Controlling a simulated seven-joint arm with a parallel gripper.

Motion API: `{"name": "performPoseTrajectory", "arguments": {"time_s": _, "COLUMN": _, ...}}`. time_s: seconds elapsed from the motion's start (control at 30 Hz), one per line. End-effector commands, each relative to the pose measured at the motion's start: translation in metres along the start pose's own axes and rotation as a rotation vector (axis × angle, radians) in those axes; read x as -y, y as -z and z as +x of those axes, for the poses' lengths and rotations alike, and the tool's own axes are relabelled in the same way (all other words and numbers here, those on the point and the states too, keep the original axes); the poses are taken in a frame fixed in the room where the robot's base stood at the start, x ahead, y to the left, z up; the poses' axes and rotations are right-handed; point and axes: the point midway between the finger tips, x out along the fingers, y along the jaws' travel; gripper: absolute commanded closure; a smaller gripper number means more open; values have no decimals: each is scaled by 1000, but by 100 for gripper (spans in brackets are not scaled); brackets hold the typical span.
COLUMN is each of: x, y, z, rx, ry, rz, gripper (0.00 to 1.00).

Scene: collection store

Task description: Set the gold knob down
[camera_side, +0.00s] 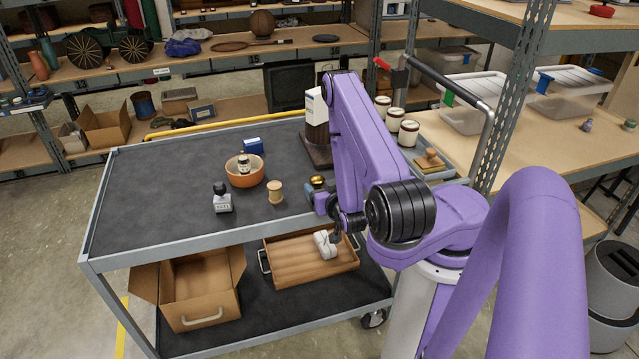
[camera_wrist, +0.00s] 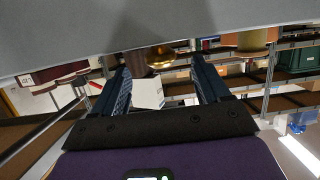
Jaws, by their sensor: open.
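The gold knob (camera_side: 317,181) shows near the front right edge of the cart's grey top (camera_side: 130,195). It also shows in the wrist view (camera_wrist: 160,57), where the picture is upside down and the cart top fills the upper part. My gripper (camera_side: 317,196) is low at that edge, right beside the knob. In the wrist view my gripper's two dark blue fingers (camera_wrist: 160,68) are spread apart, with the knob between their far ends and space on both sides. The knob's lower part is partly hidden in the side view.
Left of the knob stand a wooden spool (camera_side: 275,193), an orange bowl (camera_side: 244,176) with a small jar in it, and a stamp (camera_side: 222,199). A dark post with a white box (camera_side: 316,106) stands behind. The cart top's left side is clear.

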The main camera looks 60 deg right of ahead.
Motion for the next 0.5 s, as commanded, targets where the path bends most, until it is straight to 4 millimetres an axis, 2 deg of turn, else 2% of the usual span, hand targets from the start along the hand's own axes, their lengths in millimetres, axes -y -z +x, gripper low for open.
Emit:
{"name": "performPoseTrajectory", "arguments": {"time_s": 0.2, "x": 0, "y": 0, "z": -17, "rx": 1, "ry": 0, "rz": 0, "gripper": 26}}
{"name": "performPoseTrajectory", "arguments": {"time_s": 0.5, "x": 0, "y": 0, "z": -17, "rx": 0, "ry": 1, "rz": 0, "gripper": 26}}
